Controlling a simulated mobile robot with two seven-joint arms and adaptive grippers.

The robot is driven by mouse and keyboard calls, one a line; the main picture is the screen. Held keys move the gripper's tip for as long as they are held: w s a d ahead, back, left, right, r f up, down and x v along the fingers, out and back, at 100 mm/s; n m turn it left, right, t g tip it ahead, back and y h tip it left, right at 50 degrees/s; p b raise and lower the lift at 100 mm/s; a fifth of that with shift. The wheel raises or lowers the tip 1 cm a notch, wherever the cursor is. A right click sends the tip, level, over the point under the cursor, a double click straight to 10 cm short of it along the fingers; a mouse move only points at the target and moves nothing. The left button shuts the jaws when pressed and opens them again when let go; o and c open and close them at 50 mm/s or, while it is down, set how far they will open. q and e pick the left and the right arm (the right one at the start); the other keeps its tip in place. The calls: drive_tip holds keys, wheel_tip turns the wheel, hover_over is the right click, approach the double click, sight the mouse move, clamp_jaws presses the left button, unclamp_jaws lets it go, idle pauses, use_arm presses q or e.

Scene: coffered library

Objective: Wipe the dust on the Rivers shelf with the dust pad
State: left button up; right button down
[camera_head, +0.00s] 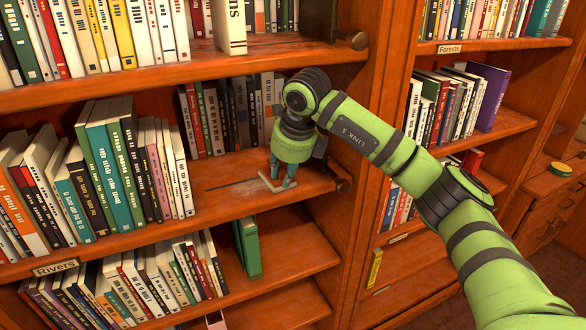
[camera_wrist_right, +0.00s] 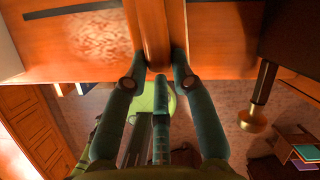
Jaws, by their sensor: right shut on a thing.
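The Rivers shelf (camera_head: 215,210) carries its label (camera_head: 55,268) on the front edge at the left. A pale dust patch (camera_head: 238,194) lies on its bare part, and the patch also shows in the right wrist view (camera_wrist_right: 90,38). My right gripper (camera_head: 283,183) points down over the shelf's right part, right of the patch. It is shut on the dust pad's wood-coloured grip (camera_wrist_right: 152,35). The pad's pale edge (camera_head: 272,189) shows around the fingertips at shelf level; its underside is hidden. My left gripper is not in view.
Books (camera_head: 120,165) fill the shelf's left part, and more books (camera_head: 225,118) stand at its back. A green book (camera_head: 247,247) stands on the shelf below. The shelf above (camera_head: 200,68) overhangs the space.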

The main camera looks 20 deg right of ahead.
drive_tip(key=shift+a, duration=3.6)
drive_tip(key=shift+a+f, duration=0.1)
drive_tip(key=shift+a, duration=1.45)
wheel_tip(320, 180, up, 6)
drive_tip(key=p, duration=0.3)
drive_tip(key=shift+d, duration=0.1)
